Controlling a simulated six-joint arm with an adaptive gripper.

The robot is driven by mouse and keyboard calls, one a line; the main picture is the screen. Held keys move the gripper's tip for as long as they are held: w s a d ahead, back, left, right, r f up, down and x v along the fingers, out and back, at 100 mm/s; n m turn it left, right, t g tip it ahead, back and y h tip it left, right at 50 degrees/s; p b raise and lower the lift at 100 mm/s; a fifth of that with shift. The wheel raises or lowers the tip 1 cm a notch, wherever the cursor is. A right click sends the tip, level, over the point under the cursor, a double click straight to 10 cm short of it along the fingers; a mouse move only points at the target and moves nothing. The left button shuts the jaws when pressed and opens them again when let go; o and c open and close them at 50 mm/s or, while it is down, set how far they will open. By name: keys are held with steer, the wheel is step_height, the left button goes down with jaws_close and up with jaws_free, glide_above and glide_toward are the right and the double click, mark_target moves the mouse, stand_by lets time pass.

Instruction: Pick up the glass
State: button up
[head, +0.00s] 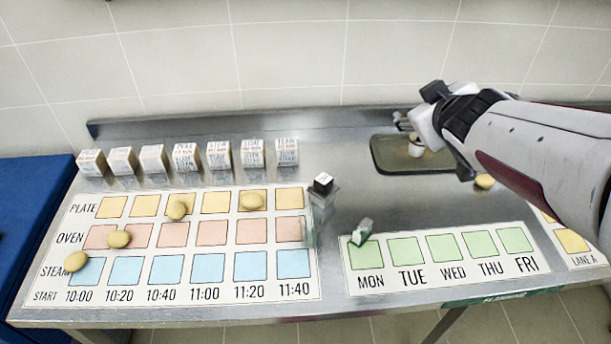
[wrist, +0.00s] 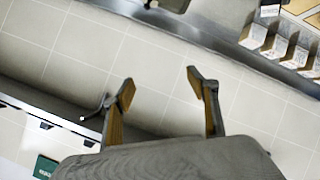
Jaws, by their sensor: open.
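My gripper (head: 404,122) is at the right in the head view, above the dark tray at the back. In the wrist view its two fingers (wrist: 160,80) are spread wide with nothing between them. A small clear, glass-like piece with green at its base (head: 365,230) is at the MON square, well to the left and front of my gripper. A taller clear shape (head: 311,222) stands at the right end of the timetable, by a black-topped block (head: 323,184). I cannot tell which clear piece is the glass. A small whitish cup-like thing (head: 416,149) is on the tray, partly hidden by my gripper.
The dark tray (head: 390,167) lies on the steel counter (head: 350,200). Several labelled boxes (head: 186,157) stand in a row at the back left. Yellow discs (head: 119,239) lie on the timetable (head: 150,292); another (head: 485,181) is beneath my arm. The weekday card (head: 450,285) is mostly clear.

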steer(key=w+a+f+n+y, duration=0.4)
steer(key=w, duration=0.3)
steer(key=n+g+y, duration=0.8)
steer(key=g+y, duration=0.3)
steer(key=y, duration=0.1)
glide_toward(311, 229)
steer(key=w, duration=0.3)
steer(key=shift+s+a+r, duration=0.1)
steer(key=shift+a+r, duration=0.1)
steer(key=shift+x, duration=1.3)
